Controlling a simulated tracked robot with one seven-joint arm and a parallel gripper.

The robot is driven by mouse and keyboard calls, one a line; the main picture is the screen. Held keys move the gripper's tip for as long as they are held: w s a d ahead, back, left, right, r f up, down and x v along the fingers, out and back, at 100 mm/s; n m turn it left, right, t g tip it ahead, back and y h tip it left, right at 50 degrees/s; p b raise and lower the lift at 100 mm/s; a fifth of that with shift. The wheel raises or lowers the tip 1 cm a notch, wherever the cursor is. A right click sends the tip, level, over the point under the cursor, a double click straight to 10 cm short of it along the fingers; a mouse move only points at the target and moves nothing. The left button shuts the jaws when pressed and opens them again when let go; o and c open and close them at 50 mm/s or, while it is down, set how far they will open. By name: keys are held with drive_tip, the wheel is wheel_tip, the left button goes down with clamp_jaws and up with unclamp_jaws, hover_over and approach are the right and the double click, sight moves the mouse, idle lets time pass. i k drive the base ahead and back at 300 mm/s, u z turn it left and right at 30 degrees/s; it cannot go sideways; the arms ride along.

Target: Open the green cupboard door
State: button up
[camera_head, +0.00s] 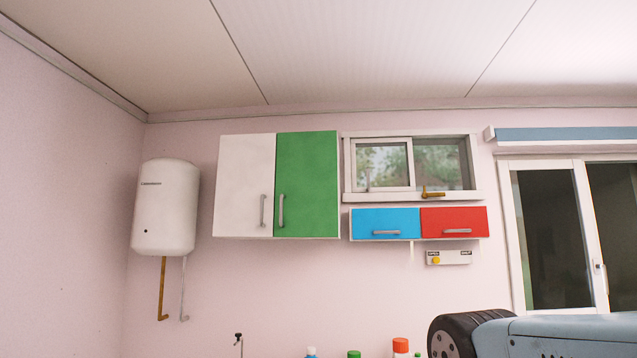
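The green cupboard door (311,182) is the right door of a wall cupboard high on the pink wall. It looks shut. Its grey upright handle (281,210) sits low near its left edge. The white door (245,186) beside it on the left also looks shut and has a similar handle (263,210). My gripper does not show in the head view.
A white water heater (166,208) hangs left of the cupboard. A small window (380,165) and blue (384,222) and red (454,219) drawers are to its right. Several bottle tops, one orange (401,345), show at the bottom edge. The wall below the cupboard is bare.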

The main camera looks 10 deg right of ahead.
sight(307, 197)
drive_tip(key=u, duration=0.2)
drive_tip(key=i, duration=0.85)
drive_tip(key=z, duration=0.1)
drive_tip(key=k, duration=1.15)
drive_tip(key=u, duration=0.55)
drive_tip(key=i, duration=1.45)
drive_tip(key=z, duration=0.65)
